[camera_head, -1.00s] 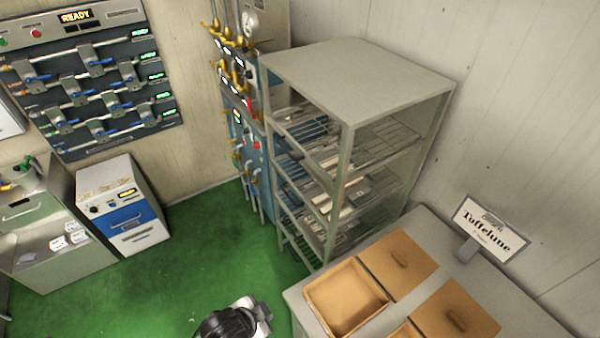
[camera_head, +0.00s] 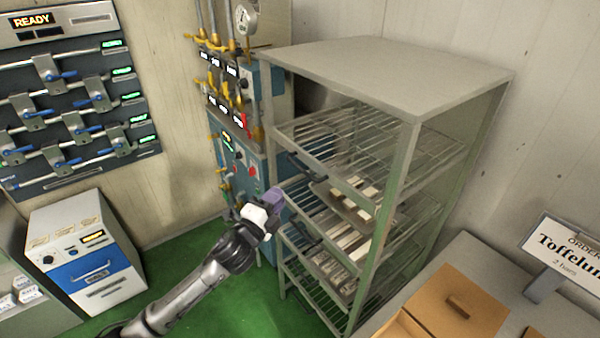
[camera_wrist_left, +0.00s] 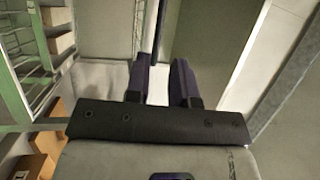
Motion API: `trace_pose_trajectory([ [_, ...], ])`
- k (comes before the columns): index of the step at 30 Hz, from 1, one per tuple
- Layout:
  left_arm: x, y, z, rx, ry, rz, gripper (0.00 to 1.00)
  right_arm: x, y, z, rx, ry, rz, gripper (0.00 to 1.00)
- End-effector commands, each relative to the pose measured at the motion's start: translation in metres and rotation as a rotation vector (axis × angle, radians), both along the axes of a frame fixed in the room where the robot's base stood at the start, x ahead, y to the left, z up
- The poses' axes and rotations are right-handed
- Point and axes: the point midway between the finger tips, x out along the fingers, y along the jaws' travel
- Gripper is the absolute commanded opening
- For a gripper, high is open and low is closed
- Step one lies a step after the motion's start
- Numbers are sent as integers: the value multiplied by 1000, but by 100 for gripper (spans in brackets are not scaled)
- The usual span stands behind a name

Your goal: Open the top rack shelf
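The metal rack (camera_head: 395,72) stands against the back wall in the head view. Its top shelf (camera_head: 365,140) is an empty wire shelf with a dark handle (camera_head: 306,166) on its front bar, and it looks pushed in between the posts. My left gripper (camera_head: 276,197) is in front of the rack's left side, a little lower and left of that handle, apart from it. In the left wrist view its two purple fingers (camera_wrist_left: 165,72) stand apart with nothing between them. My right gripper is not in view.
A lower shelf (camera_head: 300,203) bears trays with pale bars, and another dark handle (camera_head: 304,236) shows below. A panel with yellow-handled pipes (camera_head: 228,95) stands close left of the rack. A counter with wooden boxes (camera_head: 470,300) is at front right. Green floor (camera_head: 225,300) is clear.

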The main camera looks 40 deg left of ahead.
Motion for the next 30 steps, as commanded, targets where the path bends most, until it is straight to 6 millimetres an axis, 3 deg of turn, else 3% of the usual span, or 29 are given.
trace_pose_trajectory([
  [15, 89, 13, 17, -4, 1, 1, 23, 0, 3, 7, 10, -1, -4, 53],
  [21, 110, 16, 20, -3, 1, 1, 23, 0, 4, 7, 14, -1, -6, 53],
  [30, 119, 17, 21, -2, 2, 1, 23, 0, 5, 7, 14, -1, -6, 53],
])
